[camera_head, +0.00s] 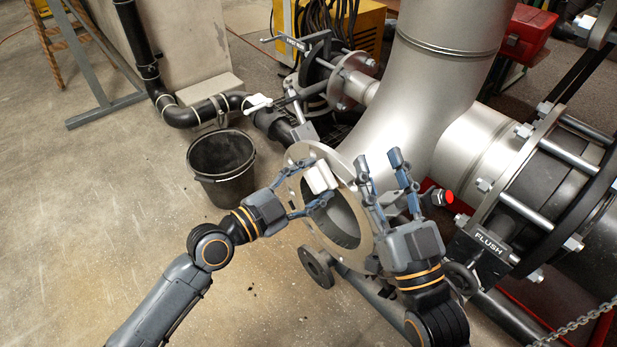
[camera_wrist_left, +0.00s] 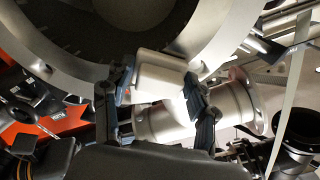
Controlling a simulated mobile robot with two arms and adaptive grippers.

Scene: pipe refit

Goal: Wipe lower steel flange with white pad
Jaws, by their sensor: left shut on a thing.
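The lower steel flange (camera_head: 300,152) is a pale metal ring with bolt holes around an open pipe mouth, in the middle of the head view. My left gripper (camera_head: 316,184) is shut on the white pad (camera_head: 321,174), a small block, in front of the flange's upper left part. In the left wrist view the pad (camera_wrist_left: 160,74) sits between the two fingers, close to the flange's rim (camera_wrist_left: 214,42). I cannot tell whether it touches. My right gripper (camera_head: 379,163) is open and empty, with fingers upward, at the flange's right side, hiding part of it.
A black bucket (camera_head: 222,160) stands on the floor at the left. A valve with a white-tipped lever (camera_head: 258,102) is behind the flange. A red button (camera_head: 449,197) and a FLUSH block (camera_head: 486,246) are at the right. The floor at the left front is clear.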

